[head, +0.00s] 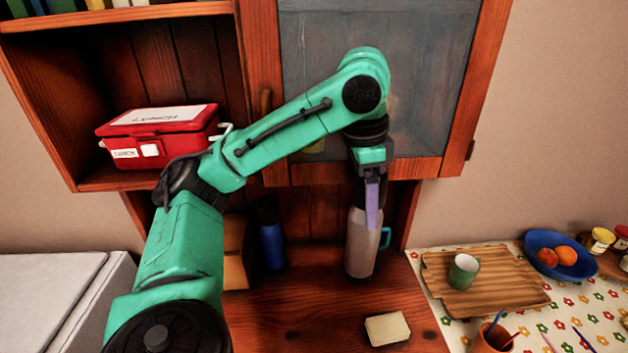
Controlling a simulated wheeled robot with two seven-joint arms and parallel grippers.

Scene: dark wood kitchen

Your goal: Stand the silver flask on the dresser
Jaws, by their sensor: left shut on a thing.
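The silver flask (361,252) is upright over the wooden counter of the dresser (310,305), below the glass-fronted cabinet door. My left gripper (370,206) points down from above and is shut on the upper part of the flask. The fingers hide part of the flask's top. I cannot tell whether its base touches the counter or is slightly above it. My right gripper is not in view.
A teal handle (385,238) shows right beside the flask. A blue bottle (272,246) and a brown box (235,268) stand to its left. A cream block (388,328) lies in front. The counter's front middle is clear. A red lunch box (155,135) sits on the shelf.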

